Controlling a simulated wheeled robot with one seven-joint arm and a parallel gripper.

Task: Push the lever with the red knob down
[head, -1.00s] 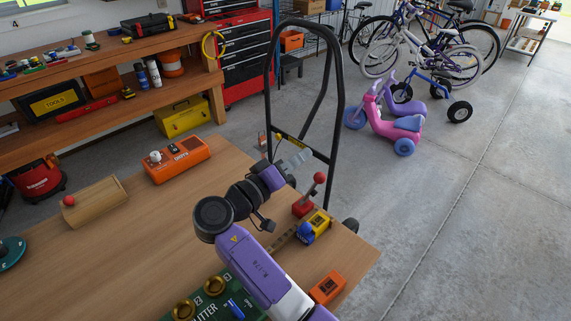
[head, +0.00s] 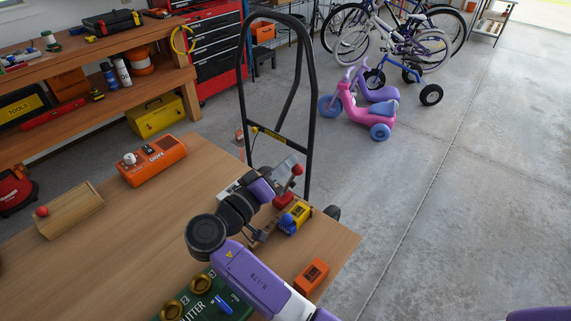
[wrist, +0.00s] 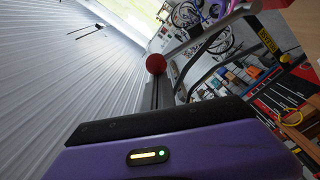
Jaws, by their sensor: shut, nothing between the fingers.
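The lever has a round red knob (head: 297,169) and a red base (head: 283,200), and it stands near the far right edge of the wooden table. Its shaft is largely hidden behind my gripper. My gripper (head: 288,165) is shut and empty, with its grey fingers right beside the knob at about the same height in the head view. In the wrist view, the red knob (wrist: 156,64) shows just past the shut fingertips (wrist: 160,80). I cannot tell whether they touch.
A yellow and blue device (head: 294,216) stands close to the lever base. An orange box (head: 311,275) and a green splitter board (head: 205,300) are nearer. An orange unit (head: 152,160) and a wooden block with a red ball (head: 70,210) are at left. A black hand truck (head: 243,90) stands behind the table.

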